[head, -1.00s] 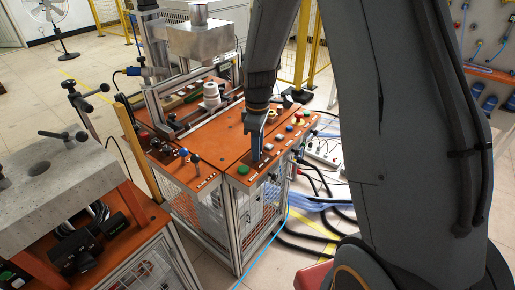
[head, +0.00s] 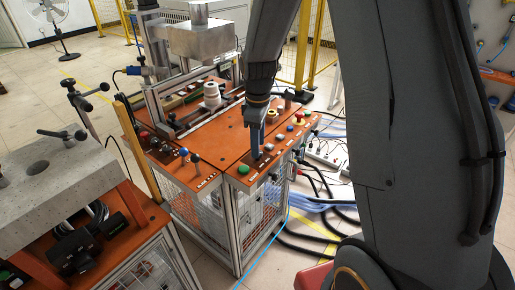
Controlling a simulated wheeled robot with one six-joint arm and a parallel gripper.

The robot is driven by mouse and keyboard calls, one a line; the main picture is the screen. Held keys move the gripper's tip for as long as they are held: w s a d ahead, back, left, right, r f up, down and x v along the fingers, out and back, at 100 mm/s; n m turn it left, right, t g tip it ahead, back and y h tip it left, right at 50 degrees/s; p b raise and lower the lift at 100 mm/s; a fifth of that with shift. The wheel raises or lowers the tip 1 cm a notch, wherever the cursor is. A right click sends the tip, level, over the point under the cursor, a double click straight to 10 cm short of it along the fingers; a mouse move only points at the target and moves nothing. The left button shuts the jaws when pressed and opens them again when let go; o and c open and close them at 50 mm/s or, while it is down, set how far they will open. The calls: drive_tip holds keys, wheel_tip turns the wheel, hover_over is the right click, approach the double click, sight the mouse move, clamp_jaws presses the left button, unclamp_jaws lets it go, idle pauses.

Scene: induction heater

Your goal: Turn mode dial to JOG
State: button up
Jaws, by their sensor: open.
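The orange-topped heater bench (head: 222,146) stands in the middle of the head view. Its right front strip carries the control panel, with a green button (head: 243,169), a red mushroom button (head: 300,115) and several small knobs (head: 281,138) in a row. My gripper (head: 256,155) points down over the panel, just right of the green button. Its blue-grey fingers overlap in this view and the gap between them is hidden. The mode dial cannot be made out; the fingers cover that part of the panel. I cannot tell whether they touch anything there.
A stone-topped bench (head: 45,180) stands at the left. A metal frame with a block (head: 205,40) rises at the back of the heater bench. Small levers (head: 194,158) stand left of the panel. Cables and a power strip (head: 325,155) lie on the floor at right.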

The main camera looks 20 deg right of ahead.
wheel_tip(320, 180, up, 6)
drive_tip(key=shift+f+b, duration=0.15)
drive_tip(key=shift+b, duration=0.5)
drive_tip(key=s+f+m+t+b, duration=0.1)
drive_tip(key=s+f+m, duration=0.2)
drive_tip(key=s+m, duration=0.8)
drive_tip(key=s, duration=0.6)
drive_tip(key=shift+s+m, duration=0.35)
drive_tip(key=shift+m, duration=0.05)
